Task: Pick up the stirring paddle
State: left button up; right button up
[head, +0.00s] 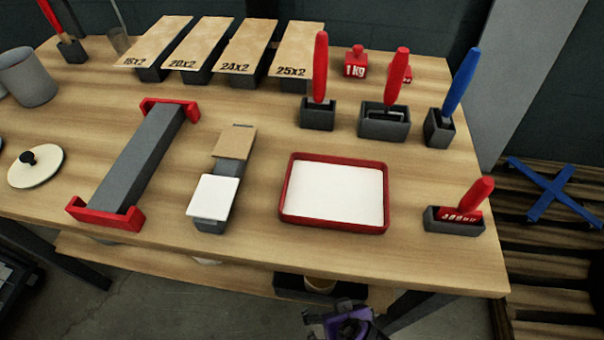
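I cannot tell for certain which tool is the stirring paddle. Several upright handles stand in dark grey holders on the wooden table: a red-handled tool (320,68), a second red-handled tool (398,77) and a blue-handled tool (461,82) at the back right. Another red-handled tool (52,18) stands in a block at the far back left. The holders hide their lower ends. A purple and black part, seemingly my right gripper (342,323), shows at the bottom edge, below the table's front and apart from the tools; its fingers are not clear. My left gripper is out of view.
A red-rimmed white tray (287,190) lies mid-table, with a red-handled piece in a holder (437,222) to its right. A grey bar with red ends (145,160), a pot (27,78), a lid (35,166) and labelled boxes (237,45) stand left. Wood before the tray is clear.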

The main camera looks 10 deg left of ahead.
aim_at(47, 9)
jog(key=u, duration=1.4)
